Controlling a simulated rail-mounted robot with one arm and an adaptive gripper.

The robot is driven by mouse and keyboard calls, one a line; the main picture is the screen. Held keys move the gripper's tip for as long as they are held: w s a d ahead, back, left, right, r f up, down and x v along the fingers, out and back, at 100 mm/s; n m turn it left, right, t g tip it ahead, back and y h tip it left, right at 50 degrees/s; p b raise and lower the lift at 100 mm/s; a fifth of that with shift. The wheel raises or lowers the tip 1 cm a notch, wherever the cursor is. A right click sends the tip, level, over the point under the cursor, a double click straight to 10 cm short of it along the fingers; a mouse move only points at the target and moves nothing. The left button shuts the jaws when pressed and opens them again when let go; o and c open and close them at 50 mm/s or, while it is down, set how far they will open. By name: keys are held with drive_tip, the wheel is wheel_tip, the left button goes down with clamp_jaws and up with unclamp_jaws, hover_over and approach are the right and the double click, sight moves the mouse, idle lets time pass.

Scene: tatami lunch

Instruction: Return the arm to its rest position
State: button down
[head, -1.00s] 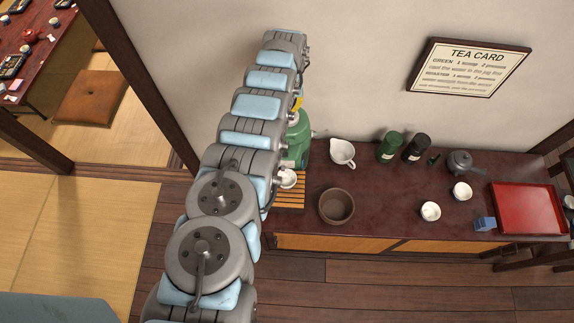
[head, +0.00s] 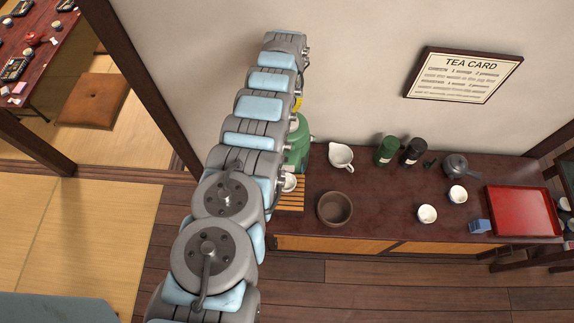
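My arm, in grey and light blue segments, rises from the bottom of the head view to its top end by the wall. It passes in front of the left end of the dark red counter (head: 385,220). My gripper does not show; whether it is open or shut, or holds anything, cannot be seen. A green dispenser-like vessel (head: 298,148) stands just right of the arm and is partly hidden by it. A small white cup (head: 289,183) sits below it on a slatted wooden stand (head: 290,204), also partly covered.
The counter bears a white pitcher (head: 341,156), a brown bowl (head: 335,209), green (head: 387,150) and black (head: 413,151) canisters, a grey teapot (head: 457,166), two white cups (head: 427,214), a blue block (head: 479,226) and a red tray (head: 523,211). Open tatami (head: 85,240) lies left.

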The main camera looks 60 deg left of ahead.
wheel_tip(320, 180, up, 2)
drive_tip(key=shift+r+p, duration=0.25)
drive_tip(key=shift+p, duration=0.8)
